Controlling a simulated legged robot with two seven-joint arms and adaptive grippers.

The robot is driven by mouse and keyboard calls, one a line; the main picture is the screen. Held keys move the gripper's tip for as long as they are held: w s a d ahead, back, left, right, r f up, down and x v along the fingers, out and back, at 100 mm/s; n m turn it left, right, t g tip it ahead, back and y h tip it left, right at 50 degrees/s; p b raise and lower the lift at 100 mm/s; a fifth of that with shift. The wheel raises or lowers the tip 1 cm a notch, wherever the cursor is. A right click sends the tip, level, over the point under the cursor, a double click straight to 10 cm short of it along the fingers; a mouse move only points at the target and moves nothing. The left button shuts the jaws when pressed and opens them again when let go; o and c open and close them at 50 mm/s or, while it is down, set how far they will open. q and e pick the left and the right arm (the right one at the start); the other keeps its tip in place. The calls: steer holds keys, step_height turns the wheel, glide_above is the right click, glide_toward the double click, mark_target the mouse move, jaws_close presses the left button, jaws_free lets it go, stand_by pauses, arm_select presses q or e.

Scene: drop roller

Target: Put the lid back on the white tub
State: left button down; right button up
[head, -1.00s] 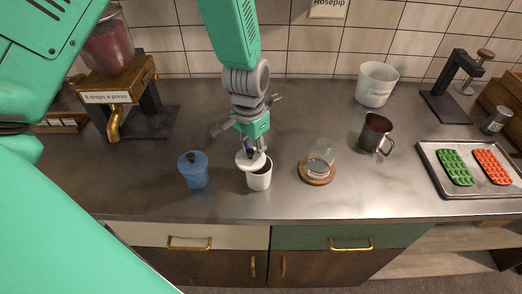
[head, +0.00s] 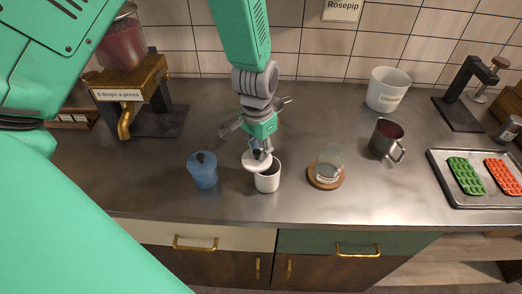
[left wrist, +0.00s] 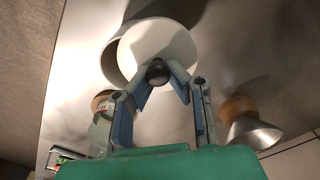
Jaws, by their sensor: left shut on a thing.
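The white tub (head: 267,183) stands upright on the counter, and part of its open mouth shows. My left gripper (head: 259,150) is shut on the dark knob of the white lid (head: 251,165). The lid is over the left and back part of the tub's mouth, off-centre; I cannot tell whether it touches the rim. In the left wrist view the lid (left wrist: 160,42) is a pale disc, with its knob (left wrist: 157,73) between the fingertips (left wrist: 158,78). My right gripper is not in view.
A blue lidded tub (head: 202,173) stands close on the left. A glass jar on a wooden coaster (head: 326,177) and a metal jug (head: 385,140) are on the right. A tray with moulds (head: 475,200) lies far right. A dispenser (head: 130,80) stands back left.

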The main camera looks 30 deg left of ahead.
mark_target(270, 161)
arm_select(q)
steer(key=shift+s+d, duration=0.1)
steer(key=shift+d, duration=0.45)
steer(key=shift+d+r, duration=0.15)
steer(key=shift+d, duration=0.45)
steer(key=shift+d+r, duration=0.15)
steer(key=shift+d, duration=0.4)
steer(key=shift+a+p, duration=0.3)
steer(key=shift+a, duration=0.05)
steer(key=shift+a+f, duration=0.2)
steer(key=shift+a, duration=0.15)
steer(key=shift+d+r, duration=0.1)
steer(key=shift+d, duration=0.45)
steer(key=shift+d+p, duration=0.4)
steer(key=shift+p, duration=0.1)
steer(key=shift+a, duration=0.35)
steer(key=shift+d, duration=0.15)
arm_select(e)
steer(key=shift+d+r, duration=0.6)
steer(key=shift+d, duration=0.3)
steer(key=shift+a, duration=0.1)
